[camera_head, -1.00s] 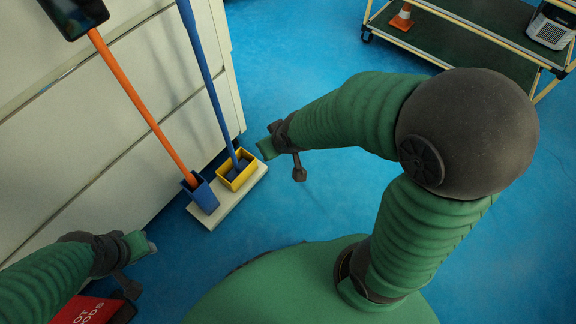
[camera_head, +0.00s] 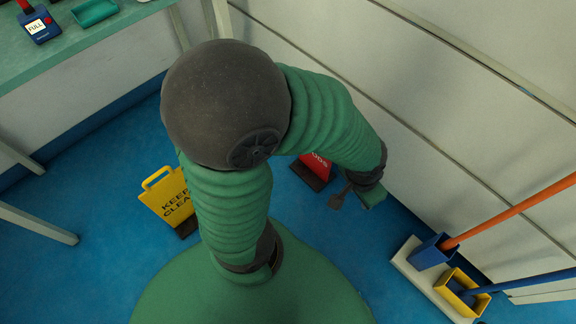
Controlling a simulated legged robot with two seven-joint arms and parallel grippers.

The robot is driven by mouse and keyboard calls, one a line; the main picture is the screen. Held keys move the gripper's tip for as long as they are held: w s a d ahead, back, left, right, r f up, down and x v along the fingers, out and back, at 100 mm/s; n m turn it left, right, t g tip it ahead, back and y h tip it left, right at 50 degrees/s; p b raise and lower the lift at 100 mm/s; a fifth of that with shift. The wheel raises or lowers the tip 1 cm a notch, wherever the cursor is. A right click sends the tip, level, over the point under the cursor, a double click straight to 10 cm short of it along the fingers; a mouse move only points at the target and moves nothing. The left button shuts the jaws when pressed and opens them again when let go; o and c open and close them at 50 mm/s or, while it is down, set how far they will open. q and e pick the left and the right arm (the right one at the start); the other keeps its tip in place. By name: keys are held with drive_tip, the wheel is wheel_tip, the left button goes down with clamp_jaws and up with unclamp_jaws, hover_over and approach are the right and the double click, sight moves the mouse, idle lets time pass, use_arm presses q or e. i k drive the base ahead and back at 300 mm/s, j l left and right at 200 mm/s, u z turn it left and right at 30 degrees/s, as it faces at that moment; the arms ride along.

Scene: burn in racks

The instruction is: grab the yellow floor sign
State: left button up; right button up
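The yellow floor sign (camera_head: 165,200) stands on the blue floor left of centre. It has a handle opening at its top, dark lettering starting "KEEP CLEA" and a dark base. My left upper arm hides its right edge. My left gripper (camera_head: 357,199) is well to the right of the sign, beyond a red sign, near the pale wall panels. It is apart from the yellow sign, and I cannot tell whether its fingers are open or shut. My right gripper is not in view.
A red sign (camera_head: 315,170) with a dark base stands partly behind my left forearm. A green-topped bench (camera_head: 85,62) is at upper left, with a bench leg (camera_head: 40,222) below. A blue holder (camera_head: 430,252) and yellow holder (camera_head: 462,290) with mops stand at right. Blue floor is open around the yellow sign.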

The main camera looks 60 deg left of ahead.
sight(170, 198)
drive_tip(key=u, duration=3.35)
drive_tip(key=i+l, duration=0.1)
drive_tip(key=l, duration=0.25)
drive_tip(key=l+u, duration=0.25)
drive_tip(key=u, duration=0.15)
drive_tip(key=i+l+u, duration=0.1)
drive_tip(key=l+u, duration=0.2)
drive_tip(key=u, duration=0.15)
drive_tip(key=l+u, duration=0.25)
drive_tip(key=u, duration=0.6)
